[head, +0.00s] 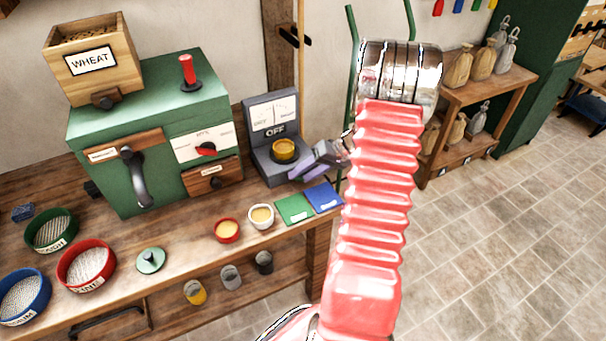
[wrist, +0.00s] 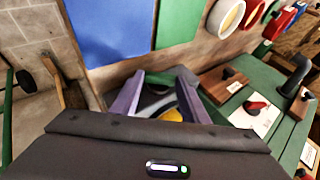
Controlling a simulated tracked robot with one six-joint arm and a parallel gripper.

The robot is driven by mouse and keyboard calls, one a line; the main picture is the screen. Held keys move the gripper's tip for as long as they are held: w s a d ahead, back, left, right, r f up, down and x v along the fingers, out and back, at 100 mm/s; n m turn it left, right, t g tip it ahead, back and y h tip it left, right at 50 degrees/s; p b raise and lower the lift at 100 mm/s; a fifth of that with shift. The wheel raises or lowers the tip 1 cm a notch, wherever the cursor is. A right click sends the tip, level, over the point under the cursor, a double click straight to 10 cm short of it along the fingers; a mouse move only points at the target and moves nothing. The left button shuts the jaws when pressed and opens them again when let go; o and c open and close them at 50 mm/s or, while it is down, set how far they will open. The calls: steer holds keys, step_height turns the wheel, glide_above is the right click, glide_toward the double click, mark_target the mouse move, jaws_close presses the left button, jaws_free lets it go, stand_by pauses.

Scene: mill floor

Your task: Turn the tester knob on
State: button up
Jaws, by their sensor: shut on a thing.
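The tester (head: 272,112) is a grey box on the bench with a white dial plate above a sign reading OFF. Its yellow knob (head: 284,150) sits on the base, below the sign. My gripper (head: 299,163) reaches in from the right, its purple fingers at the knob. In the wrist view, the two purple fingers (wrist: 158,92) stand either side of the yellow knob (wrist: 170,115), which is partly hidden by the gripper body. My gripper is shut on the knob. The exact finger contact is hidden.
A green mill (head: 150,140) with levers stands left of the tester. Green (head: 294,209) and blue (head: 323,198) cards and small bowls (head: 261,216) lie in front. Sieves (head: 86,265) are at the bench's left. Open tiled floor (head: 490,240) lies to the right.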

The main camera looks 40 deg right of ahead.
stand_by(0.3)
steer(key=o, duration=1.1)
steer(key=shift+c, duration=0.2)
steer(key=shift+d, duration=0.1)
steer(key=v, duration=1.3)
steer(key=shift+s+d+r, duration=0.2)
steer(key=shift+r, duration=0.05)
steer(key=shift+c, duration=0.6)
